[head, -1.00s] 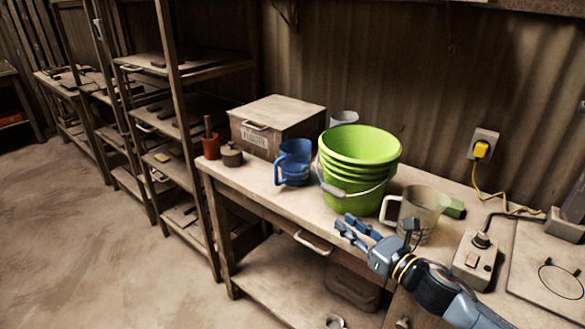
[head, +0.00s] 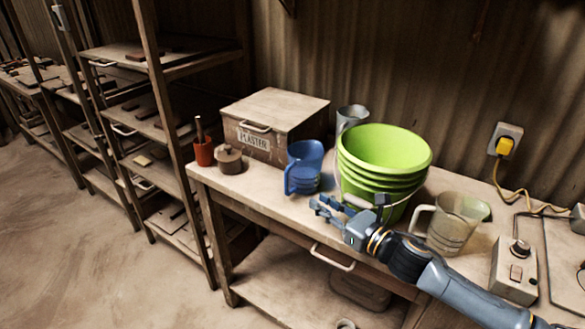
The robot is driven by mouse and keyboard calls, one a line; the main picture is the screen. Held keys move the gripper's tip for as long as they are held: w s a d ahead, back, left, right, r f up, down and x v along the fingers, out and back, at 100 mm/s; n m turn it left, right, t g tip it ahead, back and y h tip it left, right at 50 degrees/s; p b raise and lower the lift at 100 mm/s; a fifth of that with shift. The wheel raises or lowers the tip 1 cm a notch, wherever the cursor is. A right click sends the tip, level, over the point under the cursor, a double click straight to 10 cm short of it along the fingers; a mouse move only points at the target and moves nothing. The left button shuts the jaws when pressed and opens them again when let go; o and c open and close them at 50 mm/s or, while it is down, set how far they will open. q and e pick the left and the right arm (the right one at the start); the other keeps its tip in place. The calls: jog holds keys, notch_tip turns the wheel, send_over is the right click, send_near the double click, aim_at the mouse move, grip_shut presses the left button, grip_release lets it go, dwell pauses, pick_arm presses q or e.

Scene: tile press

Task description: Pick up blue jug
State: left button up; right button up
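The blue jug (head: 304,168) stands upright on the wooden table, between the plaster box and the green bucket. Its handle faces left and toward the front. My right gripper (head: 322,208) is just in front of the jug, at the table's front edge. Its fingers point left and are spread apart with nothing between them. It appears apart from the jug. My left gripper is out of the frame.
A stack of green buckets (head: 383,165) stands right of the jug, with a grey jug (head: 351,117) behind. A clear jug (head: 453,224) and switch box (head: 514,272) are further right.

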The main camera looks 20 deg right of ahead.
aim_at(287, 192)
jog(key=shift+w+a+r, duration=0.15)
jog(key=shift+w+r, duration=0.05)
jog(key=shift+w, duration=0.2)
jog(key=x, duration=0.4)
jog(key=shift+p, duration=0.3)
jog(key=shift+x, duration=1.1)
jog(key=shift+w+a+f, duration=0.1)
jog(key=shift+w+a, duration=0.1)
jog(key=shift+w, duration=0.05)
jog(key=b+x, duration=0.1)
jog(key=x, duration=0.3)
jog(key=shift+w+a+f, duration=0.1)
jog(key=shift+w+a, duration=0.25)
jog(key=shift+w, duration=0.1)
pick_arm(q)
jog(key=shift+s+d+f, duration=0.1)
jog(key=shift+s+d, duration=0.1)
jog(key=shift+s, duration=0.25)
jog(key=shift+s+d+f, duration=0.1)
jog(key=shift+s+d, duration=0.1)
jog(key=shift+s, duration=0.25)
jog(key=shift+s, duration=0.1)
pick_arm(e)
jog(key=shift+c, duration=0.4)
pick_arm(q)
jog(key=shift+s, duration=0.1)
pick_arm(e)
grip_shut()
